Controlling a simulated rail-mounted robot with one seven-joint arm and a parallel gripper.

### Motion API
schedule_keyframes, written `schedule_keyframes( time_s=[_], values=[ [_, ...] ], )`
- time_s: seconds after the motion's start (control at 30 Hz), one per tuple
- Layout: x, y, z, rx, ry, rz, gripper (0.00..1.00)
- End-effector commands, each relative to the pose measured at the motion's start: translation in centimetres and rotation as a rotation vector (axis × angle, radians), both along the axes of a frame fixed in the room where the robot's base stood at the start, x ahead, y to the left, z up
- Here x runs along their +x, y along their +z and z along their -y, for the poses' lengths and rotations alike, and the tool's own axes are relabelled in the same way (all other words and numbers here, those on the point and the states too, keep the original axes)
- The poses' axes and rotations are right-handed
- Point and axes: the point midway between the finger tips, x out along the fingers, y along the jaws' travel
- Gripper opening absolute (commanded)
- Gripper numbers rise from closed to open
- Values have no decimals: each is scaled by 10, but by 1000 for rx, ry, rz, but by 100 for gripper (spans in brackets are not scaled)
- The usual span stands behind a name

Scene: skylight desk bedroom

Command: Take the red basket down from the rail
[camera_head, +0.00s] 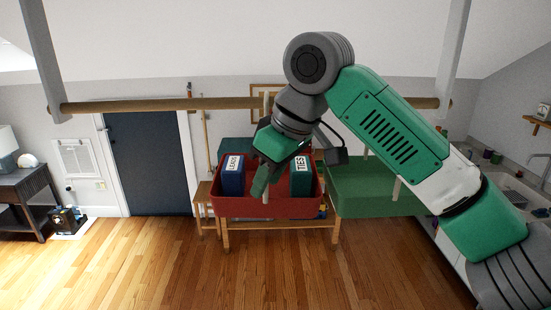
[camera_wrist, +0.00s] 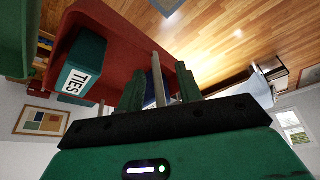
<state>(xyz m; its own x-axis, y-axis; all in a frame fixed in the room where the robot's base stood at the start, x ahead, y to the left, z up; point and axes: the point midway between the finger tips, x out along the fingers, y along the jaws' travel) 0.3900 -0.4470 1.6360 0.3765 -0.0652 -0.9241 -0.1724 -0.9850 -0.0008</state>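The red basket (camera_head: 270,208) hangs below the wooden rail (camera_head: 190,104) in the head view, and its red wall fills the upper left of the wrist view (camera_wrist: 110,35). It holds a blue box marked LEADS (camera_head: 232,178) and a dark green box marked TIES (camera_head: 301,178); the TIES box also shows in the wrist view (camera_wrist: 82,68). My gripper (camera_head: 262,182) points down at the basket, between the two boxes. In the wrist view its fingers (camera_wrist: 170,82) stand apart, with a pale upright bar (camera_wrist: 159,75) between them. Whether they touch the bar cannot be told.
A green basket (camera_head: 375,190) hangs close on the right of the red one. A wooden stand (camera_head: 225,238) is behind and below. A sink counter (camera_head: 515,195) lies at the right. The wooden floor in front is clear.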

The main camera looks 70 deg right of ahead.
Motion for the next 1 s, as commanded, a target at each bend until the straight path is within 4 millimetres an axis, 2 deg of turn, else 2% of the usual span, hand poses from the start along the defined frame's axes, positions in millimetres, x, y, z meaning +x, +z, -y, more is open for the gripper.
schedule_keyframes(
  time_s=[0.23, 0.27, 0.4, 0.43, 0.67, 1.0],
  values=[
    [1, -2, 0, 0, 0, 0, 35],
    [1, -2, 0, 0, 0, 0, 31],
    [1, -2, 0, 0, 0, 1, 4],
    [1, -2, 0, 0, 0, 1, 0],
    [1, 1, 0, -2, 1, 2, 0],
    [1, 21, 0, 0, 1, 2, 0]
  ],
)
